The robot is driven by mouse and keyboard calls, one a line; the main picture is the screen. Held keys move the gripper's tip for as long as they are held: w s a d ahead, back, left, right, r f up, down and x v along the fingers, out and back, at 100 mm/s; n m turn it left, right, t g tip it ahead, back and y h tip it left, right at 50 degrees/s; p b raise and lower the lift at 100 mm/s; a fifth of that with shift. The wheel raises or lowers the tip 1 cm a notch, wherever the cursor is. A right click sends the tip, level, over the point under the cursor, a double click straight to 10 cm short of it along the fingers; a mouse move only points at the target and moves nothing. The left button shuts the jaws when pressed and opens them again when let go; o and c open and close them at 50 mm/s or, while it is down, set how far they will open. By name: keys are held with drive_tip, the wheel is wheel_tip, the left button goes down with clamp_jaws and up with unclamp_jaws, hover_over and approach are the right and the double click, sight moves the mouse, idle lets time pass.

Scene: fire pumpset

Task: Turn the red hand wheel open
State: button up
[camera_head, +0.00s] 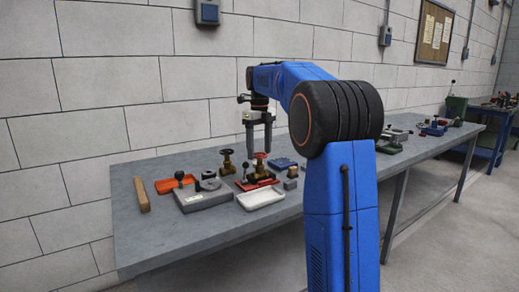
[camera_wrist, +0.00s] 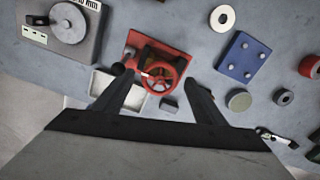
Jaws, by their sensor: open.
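The red hand wheel (camera_head: 260,156) sits on top of a brass valve on a red base (camera_head: 258,181) on the grey workbench. In the wrist view the red hand wheel (camera_wrist: 159,71) shows from above, with the red base (camera_wrist: 135,40) around and behind it. My gripper (camera_head: 258,152) points down above the bench near the wheel. In the wrist view my gripper (camera_wrist: 158,80) is open, its two dark fingers apart on either side of the wheel. I see no contact between the fingers and the wheel.
A white tray (camera_head: 261,198) lies in front, a grey device (camera_head: 203,194) and an orange tray (camera_head: 175,183) to the left. A blue block (camera_wrist: 243,57) lies to the right in the wrist view.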

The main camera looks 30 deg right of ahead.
drive_tip(key=c, duration=1.1)
